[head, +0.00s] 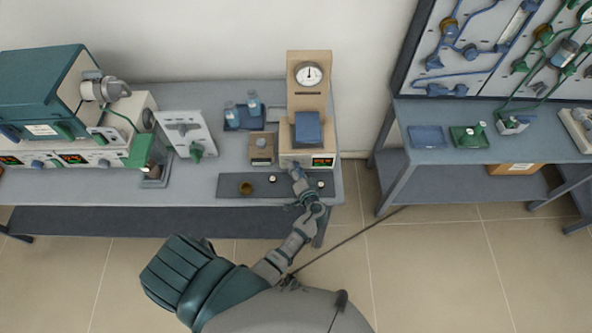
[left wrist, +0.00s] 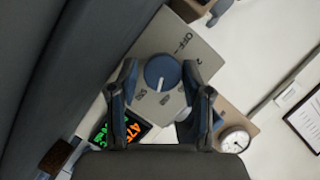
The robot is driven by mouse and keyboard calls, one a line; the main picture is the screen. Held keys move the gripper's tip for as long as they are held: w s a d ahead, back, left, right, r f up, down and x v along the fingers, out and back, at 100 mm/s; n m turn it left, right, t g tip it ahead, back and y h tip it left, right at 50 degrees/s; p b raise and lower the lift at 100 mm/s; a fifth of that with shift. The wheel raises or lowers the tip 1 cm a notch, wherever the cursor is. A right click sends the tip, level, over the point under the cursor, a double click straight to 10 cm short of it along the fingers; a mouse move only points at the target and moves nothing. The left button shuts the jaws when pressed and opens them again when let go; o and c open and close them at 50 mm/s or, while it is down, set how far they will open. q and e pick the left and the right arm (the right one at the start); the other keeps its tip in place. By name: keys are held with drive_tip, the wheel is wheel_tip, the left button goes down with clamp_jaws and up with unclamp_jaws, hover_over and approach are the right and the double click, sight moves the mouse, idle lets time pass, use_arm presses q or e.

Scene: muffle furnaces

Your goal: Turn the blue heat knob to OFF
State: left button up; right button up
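The blue heat knob (left wrist: 162,72) sits on a light grey panel in the left wrist view. A white mark on the knob points down in the picture, away from the OFF label (left wrist: 181,44) at its upper right. My left gripper (left wrist: 161,78) is open, with one finger on each side of the knob and gaps between them. In the head view my left gripper (head: 298,172) is at the front of the beige unit (head: 309,75) with the dial gauge and hides the knob. My right gripper is not in view.
A lit display (left wrist: 123,132) is beside the knob panel. In the head view, a dark mat (head: 228,187) with small jars lies in front of the unit. A blue tray (head: 240,122) with bottles stands to its left. Teal furnace equipment (head: 40,85) fills the bench's left end.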

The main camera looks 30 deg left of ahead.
use_arm(q)
drive_tip(key=shift+d, duration=0.15)
drive_tip(key=c, duration=0.8)
drive_tip(key=shift+o, duration=0.2)
drive_tip(key=shift+s+a, duration=0.1)
drive_tip(key=shift+a, duration=0.2)
